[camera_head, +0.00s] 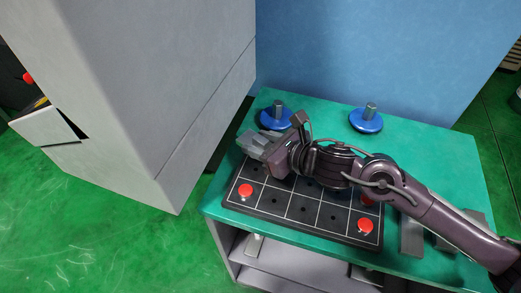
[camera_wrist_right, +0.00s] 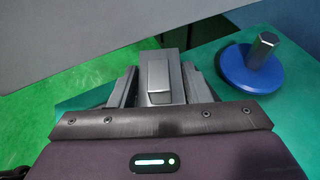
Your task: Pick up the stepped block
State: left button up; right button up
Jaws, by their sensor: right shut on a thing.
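The stepped block (camera_wrist_right: 160,80) is grey metal with a raised narrower part. In the right wrist view it sits between the two fingers of my right gripper (camera_wrist_right: 158,88), which is shut on it. In the head view my right gripper (camera_head: 257,146) is over the far left corner of the black gridded board, by the table's left edge. The block is hard to tell from the grey fingers there. I cannot tell how far the block is above the table. My left gripper is not in view.
The black board (camera_head: 290,208) with red knobs (camera_head: 246,190) lies on the green-topped table (camera_head: 420,135). Blue discs with metal posts (camera_head: 366,120) stand at the back. Grey bars (camera_head: 411,238) lie at the right. A tall grey cabinet (camera_head: 150,80) stands left, close to my gripper.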

aim_at(260, 139)
notch_tip(260, 139, up, 16)
jog(key=p, duration=0.1)
jog(key=w+d+m+t+h, duration=0.2)
jog(key=d+m+h, duration=0.3)
jog(key=d, duration=0.5)
jog(key=w+d+m+t+h, duration=0.2)
jog(key=d+m+h, duration=0.3)
jog(key=d, duration=0.4)
jog(key=shift+d+f+t, duration=0.35)
jog(key=shift+f+t, duration=0.05)
jog(key=shift+t, duration=0.1)
jog(key=shift+a, duration=0.1)
